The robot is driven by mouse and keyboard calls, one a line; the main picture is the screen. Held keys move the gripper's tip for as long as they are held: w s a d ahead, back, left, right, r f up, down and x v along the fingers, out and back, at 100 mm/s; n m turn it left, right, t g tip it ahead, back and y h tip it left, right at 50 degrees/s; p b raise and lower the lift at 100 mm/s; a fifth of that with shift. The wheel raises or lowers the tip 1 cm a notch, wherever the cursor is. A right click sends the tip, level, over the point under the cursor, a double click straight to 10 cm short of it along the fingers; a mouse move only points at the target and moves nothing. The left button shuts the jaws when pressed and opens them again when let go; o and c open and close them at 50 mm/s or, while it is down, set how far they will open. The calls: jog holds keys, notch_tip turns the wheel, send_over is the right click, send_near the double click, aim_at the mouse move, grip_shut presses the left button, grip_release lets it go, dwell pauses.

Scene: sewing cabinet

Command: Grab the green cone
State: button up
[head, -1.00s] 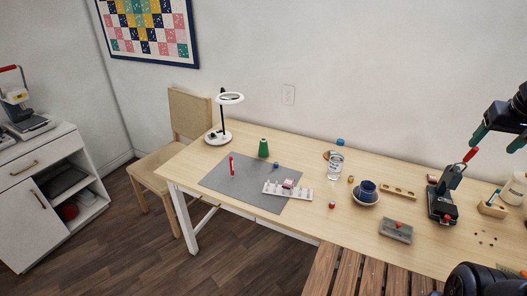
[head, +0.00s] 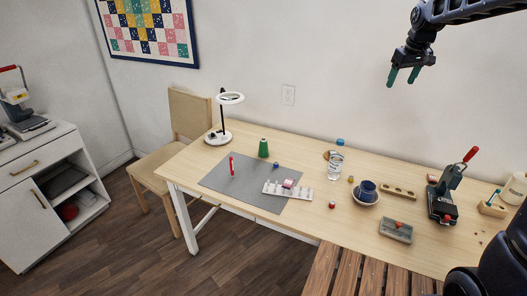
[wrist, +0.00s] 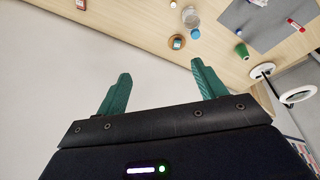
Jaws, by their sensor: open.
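The green cone (head: 263,148) stands upright on the wooden table, at the back edge of the grey mat (head: 222,182), in the head view. In the wrist view the green cone (wrist: 242,51) shows at the upper right, beyond my right finger. My gripper (head: 403,78) is high above the back right of the table in the head view, well to the right of the cone. Its two green fingers are apart with nothing between them, as the wrist view (wrist: 160,86) also shows.
A magnifier lamp (head: 229,99) stands left of the cone. A white spool rack (head: 273,189) and a red marker (head: 231,167) are on the mat.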

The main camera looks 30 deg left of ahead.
jog(key=w+a+f+n, duration=0.1)
jog(key=w+a+f, duration=0.25)
jog(key=a, duration=0.45)
jog(key=w+a+f+n, duration=0.2)
jog(key=w+a, duration=0.2)
jog(key=a, duration=0.3)
jog(key=n+g, duration=0.3)
jog(key=n, duration=0.4)
send_near(263, 143)
jog(key=shift+w+f+y, duration=0.15)
jog(key=shift+w, duration=0.4)
jog(key=shift+w+f+y, duration=0.15)
jog(key=shift+w, duration=0.4)
jog(key=shift+s+a+f, duration=0.1)
jog(key=shift+a+f, duration=0.25)
jog(key=shift+f, duration=1.45)
jog(key=shift+a+f, duration=0.35)
jog(key=shift+f, duration=1.45)
jog(key=shift+s+a+f, duration=0.1)
jog(key=shift+a+f, duration=0.2)
jog(key=shift+f, duration=1.45)
jog(key=c, duration=1.1)
